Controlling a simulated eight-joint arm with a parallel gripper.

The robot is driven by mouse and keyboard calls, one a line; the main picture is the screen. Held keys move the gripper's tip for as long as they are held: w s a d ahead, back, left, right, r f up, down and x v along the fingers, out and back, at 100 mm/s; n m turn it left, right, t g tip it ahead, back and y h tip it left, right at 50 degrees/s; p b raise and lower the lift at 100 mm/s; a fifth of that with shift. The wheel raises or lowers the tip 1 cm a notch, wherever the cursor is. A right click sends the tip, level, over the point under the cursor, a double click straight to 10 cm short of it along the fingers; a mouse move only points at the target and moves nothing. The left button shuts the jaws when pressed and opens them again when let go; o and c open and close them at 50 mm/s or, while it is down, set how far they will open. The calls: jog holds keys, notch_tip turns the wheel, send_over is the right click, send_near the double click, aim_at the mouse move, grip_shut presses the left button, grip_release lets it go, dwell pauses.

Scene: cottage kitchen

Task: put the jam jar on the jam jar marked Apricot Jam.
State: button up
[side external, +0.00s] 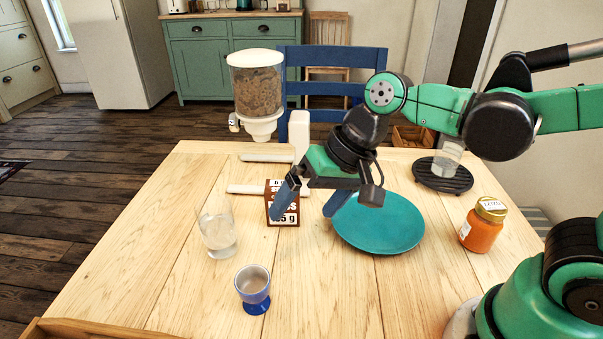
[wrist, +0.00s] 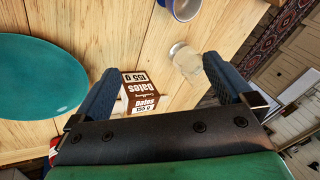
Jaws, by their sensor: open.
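One jam jar (side external: 482,225) stands upright at the right of the table in the side view. It is orange with a pale gold lid, and its label is too small to read. I see no second jam jar for certain. My gripper (side external: 306,208) is open and empty over the middle of the table, well left of the jar. Its left finger overlaps a brown dates box (side external: 283,188) in the side view; I cannot tell whether they touch. In the wrist view the box (wrist: 141,92) shows between the open fingers (wrist: 160,66). The jar is not in the wrist view.
A teal plate (side external: 395,222) lies between gripper and jar. A clear glass (side external: 218,236) and a blue cup (side external: 253,287) stand front left. A cereal dispenser (side external: 257,85) stands at the back. A black round trivet (side external: 424,181) at back right bears a clear vessel (side external: 447,160).

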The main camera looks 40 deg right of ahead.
jog(key=s+a+f+m+g+y, duration=0.15)
jog(key=a+g, duration=0.25)
jog(key=a, duration=0.4)
jog(key=s+a+f+m+g+y, duration=0.1)
jog(key=s+a+m+g+y, duration=0.2)
jog(key=a, duration=0.5)
jog(key=shift+s+a+f+n+g+h, duration=0.1)
jog(key=shift+s+a+f+g+h, duration=0.15)
jog(key=shift+s+a+f+g, duration=1)
jog(key=shift+s+a+f+n+g+h, duration=0.1)
jog(key=shift+s+a+f+g+h, duration=0.3)
jog(key=shift+s+a+g, duration=1.5)
jog(key=shift+s+a+f+n+g+h, duration=0.1)
jog(key=shift+s+a+f+g, duration=0.25)
jog(key=shift+s+a+f, duration=1.35)
jog(key=shift+s+d+r, duration=0.6)
jog(key=shift+s+r, duration=0.05)
jog(key=shift+r, duration=0.05)
jog(key=shift+c, duration=0.2)
grip_shut()
